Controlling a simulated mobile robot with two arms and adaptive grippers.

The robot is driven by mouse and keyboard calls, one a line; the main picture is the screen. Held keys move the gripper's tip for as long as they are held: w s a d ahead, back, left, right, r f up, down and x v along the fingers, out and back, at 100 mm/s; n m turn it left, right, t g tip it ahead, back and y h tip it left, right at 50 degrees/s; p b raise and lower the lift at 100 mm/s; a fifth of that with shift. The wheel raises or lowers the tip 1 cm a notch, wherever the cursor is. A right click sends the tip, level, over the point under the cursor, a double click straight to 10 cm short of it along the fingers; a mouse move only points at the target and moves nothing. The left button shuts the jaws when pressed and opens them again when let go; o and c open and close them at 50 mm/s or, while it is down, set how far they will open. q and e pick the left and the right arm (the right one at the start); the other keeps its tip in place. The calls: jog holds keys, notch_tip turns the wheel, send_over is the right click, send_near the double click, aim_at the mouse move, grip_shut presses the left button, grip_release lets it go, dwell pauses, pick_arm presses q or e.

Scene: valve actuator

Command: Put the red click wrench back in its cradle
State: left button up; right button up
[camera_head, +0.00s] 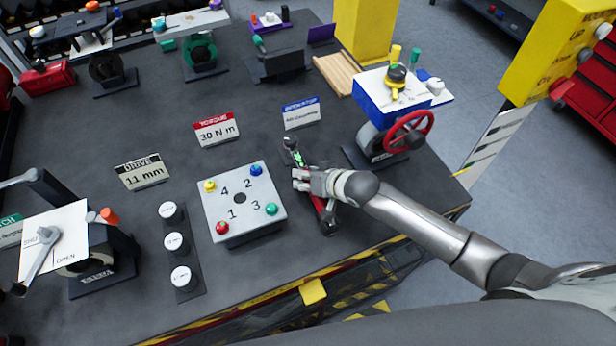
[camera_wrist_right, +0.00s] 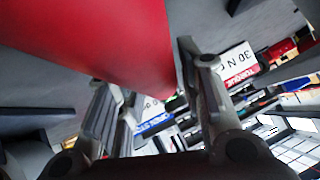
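The red click wrench (camera_head: 321,207) lies on the dark bench to the right of the numbered block, its red handle pointing toward the bench's front edge. Its dark head with a green part is at the far end. My right gripper (camera_head: 301,180) is at the wrench, over its middle, and covers part of it. In the right wrist view a large red surface (camera_wrist_right: 95,35) fills the upper left, close to the camera. The fingers of my right gripper (camera_wrist_right: 155,85) stand apart there, and the red partly hides one. Whether they grip it is unclear. No cradle is clearly visible. My left gripper is out of view.
The numbered block (camera_head: 238,200) stands just left of the wrench. A valve with a red handwheel (camera_head: 408,131) stands behind my right arm. Small signs, including the 30 N m sign (camera_head: 216,129), stand behind the block. Bare bench lies between these signs.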

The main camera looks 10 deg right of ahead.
jog(key=shift+o, duration=1.2)
jog(key=shift+s+f, duration=0.15)
jog(key=v, duration=1.2)
